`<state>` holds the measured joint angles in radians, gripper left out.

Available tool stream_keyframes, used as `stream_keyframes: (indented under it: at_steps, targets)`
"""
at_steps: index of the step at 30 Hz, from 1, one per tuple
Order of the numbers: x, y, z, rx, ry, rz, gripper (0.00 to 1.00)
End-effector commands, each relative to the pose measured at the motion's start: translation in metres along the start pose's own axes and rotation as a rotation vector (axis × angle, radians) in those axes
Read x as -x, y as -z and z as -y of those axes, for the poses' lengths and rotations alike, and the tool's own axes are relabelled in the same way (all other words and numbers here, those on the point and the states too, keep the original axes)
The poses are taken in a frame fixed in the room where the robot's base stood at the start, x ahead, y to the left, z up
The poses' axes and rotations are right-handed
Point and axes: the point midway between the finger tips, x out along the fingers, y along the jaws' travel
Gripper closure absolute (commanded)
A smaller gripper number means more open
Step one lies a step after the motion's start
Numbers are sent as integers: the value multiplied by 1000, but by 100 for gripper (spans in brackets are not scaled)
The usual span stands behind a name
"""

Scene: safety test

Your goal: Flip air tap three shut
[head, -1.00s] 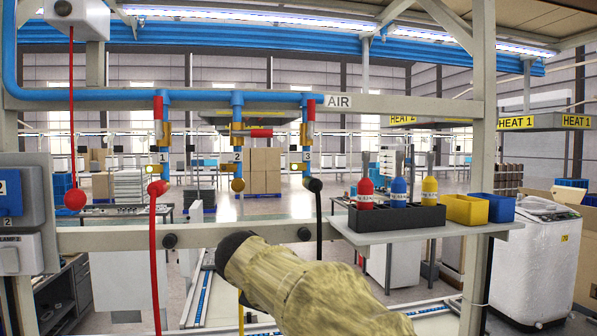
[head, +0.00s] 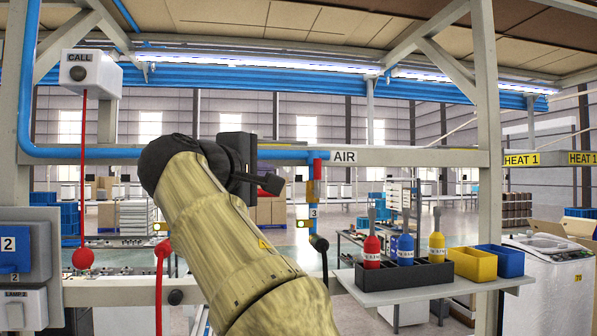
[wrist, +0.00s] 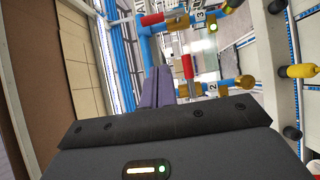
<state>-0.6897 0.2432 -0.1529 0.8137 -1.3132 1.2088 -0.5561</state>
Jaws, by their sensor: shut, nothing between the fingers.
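Air tap three (head: 314,192) hangs under the blue pipe right of my gripper in the head view, above its label 3. Its red handle (head: 317,168) points up along the tap. In the wrist view, turned sideways, this handle (wrist: 152,19) lies in line with its pipe near the label 3 (wrist: 199,15). A small green light (wrist: 213,27) glows beside it. My gripper (head: 272,184) is shut and empty, left of tap three and apart from it. Its fingers (wrist: 152,88) show side by side in the wrist view. Tap two's red handle (wrist: 188,67) sits crosswise to its pipe.
My arm hides taps one and two in the head view. The AIR beam (head: 420,157) runs behind my gripper. A shelf (head: 400,295) with coloured bottles and bins stands at the right. A call box (head: 91,73) with a red pull cord hangs at the left.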

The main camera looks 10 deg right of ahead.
Motion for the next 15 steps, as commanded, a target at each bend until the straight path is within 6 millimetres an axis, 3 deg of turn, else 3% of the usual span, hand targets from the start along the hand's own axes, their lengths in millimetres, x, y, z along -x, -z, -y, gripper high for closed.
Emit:
stream_keyframes:
  at_steps: [5, 15]
  targets:
    - [-13, 0, -2, 2, 1, 1, 100]
    - [-70, 0, -4, 3, 2, 4, 100]
